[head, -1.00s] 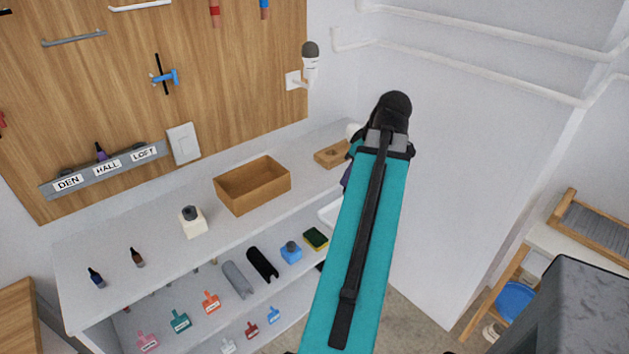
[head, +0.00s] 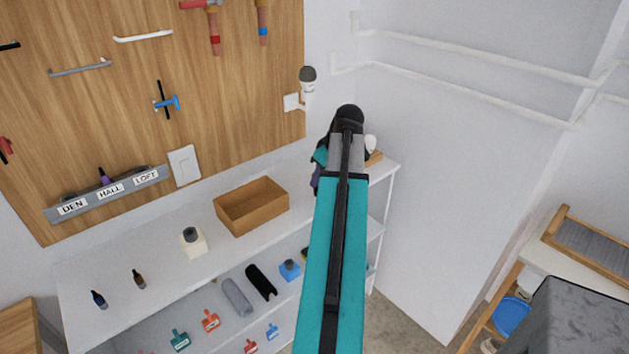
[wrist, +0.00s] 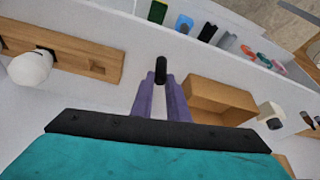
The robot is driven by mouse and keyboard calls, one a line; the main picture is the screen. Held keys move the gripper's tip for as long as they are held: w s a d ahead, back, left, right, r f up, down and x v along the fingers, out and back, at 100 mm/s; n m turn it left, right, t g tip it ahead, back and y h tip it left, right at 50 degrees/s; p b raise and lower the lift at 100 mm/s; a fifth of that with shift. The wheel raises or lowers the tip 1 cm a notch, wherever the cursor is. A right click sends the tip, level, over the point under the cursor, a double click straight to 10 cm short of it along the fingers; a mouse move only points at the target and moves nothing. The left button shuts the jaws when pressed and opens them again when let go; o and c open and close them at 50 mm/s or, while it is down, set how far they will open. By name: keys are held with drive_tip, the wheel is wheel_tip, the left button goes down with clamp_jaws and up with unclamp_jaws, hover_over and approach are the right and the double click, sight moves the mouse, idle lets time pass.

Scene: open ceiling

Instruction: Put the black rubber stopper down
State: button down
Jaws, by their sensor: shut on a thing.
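The black rubber stopper (wrist: 161,69) is between the tips of the two purple fingers of my gripper (wrist: 161,80) in the wrist view. The gripper is shut on it. The stopper appears against the white top of the shelf unit, and I cannot tell whether it touches that top. In the head view my teal arm hides the stopper and most of the gripper; only a sliver of purple finger (head: 315,184) shows beside the arm.
An open wooden box (head: 251,206) stands left of my gripper in the head view. A cream block (head: 194,243) with a dark top and two small bottles stand farther left. A wooden block (wrist: 75,60) with a white bulb-shaped thing (wrist: 30,68) is on the gripper's other side.

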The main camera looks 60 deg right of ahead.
drive_tip(key=shift+w+d, duration=0.25)
drive_tip(key=shift+w, duration=0.35)
drive_tip(key=shift+p+x, duration=1.1)
drive_tip(key=shift+x, duration=0.85)
drive_tip(key=shift+s+d+f, duration=0.15)
drive_tip(key=shift+f, duration=0.05)
drive_tip(key=c, duration=1.7)
unclamp_jaws()
drive_tip(key=shift+r, duration=0.25)
